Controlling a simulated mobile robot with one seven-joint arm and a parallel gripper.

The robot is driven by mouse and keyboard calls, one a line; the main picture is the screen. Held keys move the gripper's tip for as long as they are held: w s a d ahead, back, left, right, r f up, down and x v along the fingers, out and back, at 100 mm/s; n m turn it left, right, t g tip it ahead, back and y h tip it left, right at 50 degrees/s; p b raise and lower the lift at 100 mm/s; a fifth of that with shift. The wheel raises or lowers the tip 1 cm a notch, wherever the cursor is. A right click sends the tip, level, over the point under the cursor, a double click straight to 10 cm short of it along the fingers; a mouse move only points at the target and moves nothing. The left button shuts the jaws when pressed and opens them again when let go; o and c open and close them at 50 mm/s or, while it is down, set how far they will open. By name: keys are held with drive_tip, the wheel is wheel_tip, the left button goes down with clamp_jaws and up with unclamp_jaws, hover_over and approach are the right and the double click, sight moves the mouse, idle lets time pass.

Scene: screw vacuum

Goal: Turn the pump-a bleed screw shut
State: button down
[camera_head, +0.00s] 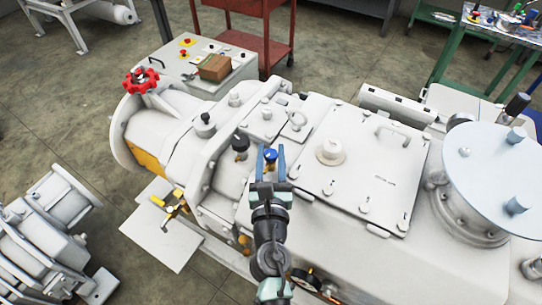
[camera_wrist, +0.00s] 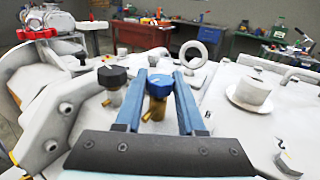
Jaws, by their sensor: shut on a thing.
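A blue-capped screw (camera_head: 270,155) with a brass stem stands upright on top of the grey-white pump housing (camera_head: 245,185). In the wrist view the blue cap (camera_wrist: 159,82) sits between my two blue fingers, which are closed on it from both sides. My gripper (camera_head: 271,160) is over the housing in the head view. It also shows in the wrist view (camera_wrist: 160,92). A black-capped screw (camera_wrist: 112,76) on a similar brass stem stands just left of my fingers, and it also shows in the head view (camera_head: 240,143). I cannot read which pump label belongs to either screw.
A lifting ring (camera_wrist: 193,53) stands just beyond my fingers. A flat cover plate (camera_head: 365,180) with a round cap (camera_head: 330,151) lies to the right. A red handwheel (camera_head: 140,81) is at the far left, and a control box (camera_head: 205,62) stands behind the housing.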

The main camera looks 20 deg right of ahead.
drive_tip(key=shift+a+f+m+h+b, duration=0.1)
drive_tip(key=shift+f+m+h+b, duration=0.05)
drive_tip(key=shift+m+h+b, duration=0.3)
drive_tip(key=m+g+h+b, duration=0.2)
drive_tip(key=h, duration=0.1)
drive_tip(key=shift+w+m, duration=0.1)
drive_tip(key=shift+m, duration=0.15)
drive_tip(key=m+g+h+b, duration=0.1)
drive_tip(key=m+g+h, duration=0.4)
drive_tip(key=g, duration=0.2)
drive_tip(key=shift+h, duration=0.35)
drive_tip(key=m+g+b, duration=0.2)
drive_tip(key=g, duration=0.1)
drive_tip(key=m+g+h+b, duration=0.1)
drive_tip(key=m+g+b, duration=0.1)
drive_tip(key=g, duration=0.1)
drive_tip(key=shift+m+h, duration=0.3)
drive_tip(key=m+g+b, duration=0.1)
drive_tip(key=g+b, duration=0.1)
drive_tip(key=g, duration=0.1)
drive_tip(key=shift+m, duration=0.4)
drive_tip(key=shift+g+b, duration=0.5)
drive_tip(key=shift+g, duration=0.1)
drive_tip(key=c, duration=0.5)
unclamp_jaws()
